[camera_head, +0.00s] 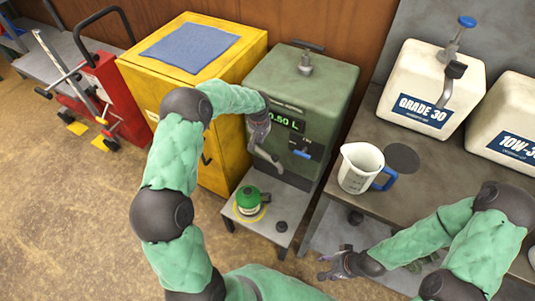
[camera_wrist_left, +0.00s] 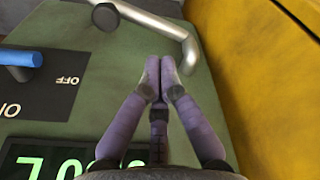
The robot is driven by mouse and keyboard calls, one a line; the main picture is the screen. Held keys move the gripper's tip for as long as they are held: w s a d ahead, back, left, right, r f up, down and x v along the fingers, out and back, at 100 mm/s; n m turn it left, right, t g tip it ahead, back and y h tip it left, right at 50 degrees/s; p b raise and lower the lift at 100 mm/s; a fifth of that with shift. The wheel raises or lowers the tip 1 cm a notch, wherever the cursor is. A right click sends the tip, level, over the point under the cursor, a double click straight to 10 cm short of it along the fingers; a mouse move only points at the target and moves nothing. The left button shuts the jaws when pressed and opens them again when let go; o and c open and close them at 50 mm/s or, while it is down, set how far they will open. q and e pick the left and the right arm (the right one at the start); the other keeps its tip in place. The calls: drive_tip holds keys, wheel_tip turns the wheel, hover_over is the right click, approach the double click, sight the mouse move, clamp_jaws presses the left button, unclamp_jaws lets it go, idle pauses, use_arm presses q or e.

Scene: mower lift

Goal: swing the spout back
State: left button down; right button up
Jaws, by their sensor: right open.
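The green dispenser (camera_head: 318,85) has a lit display (camera_head: 285,118) reading 0.50 L and a blue switch lever (camera_head: 302,154). Its grey metal spout (camera_head: 268,159) sticks out low on the front; it also shows in the left wrist view (camera_wrist_left: 160,24), with its bent end beside my fingertips. My left gripper (camera_head: 257,145) is at the dispenser front, close to the spout. In the left wrist view its fingers (camera_wrist_left: 160,66) are together with nothing seen between them; contact with the spout cannot be told.
A green can (camera_head: 248,201) stands on the low shelf below the spout. A measuring jug (camera_head: 359,169) and a white GRADE 30 container (camera_head: 410,105) with a pump stand on the bench. A yellow cabinet (camera_head: 185,85) closes off the dispenser's left side.

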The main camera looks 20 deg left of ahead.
use_arm(q)
drive_tip(key=s+a+f+m+t+h+p, duration=0.1)
drive_tip(key=s+a+f+m+t+p, duration=0.3)
drive_tip(key=s+a+m, duration=0.25)
drive_tip(key=s+d+r+m+t+h+p, duration=0.3)
drive_tip(key=s+d+m+h, duration=0.15)
drive_tip(key=s+m, duration=0.2)
drive_tip(key=b, duration=0.5)
approach(267, 156)
drive_tip(key=s+d+f, duration=0.2)
drive_tip(key=d, duration=0.2)
drive_tip(key=w, duration=0.1)
drive_tip(key=w+d, duration=0.1)
drive_tip(key=w, duration=0.1)
drive_tip(key=shift+w+d+f+y+b, duration=0.15)
drive_tip(key=shift+w+f+y+b, duration=0.1)
drive_tip(key=shift+b, duration=0.15)
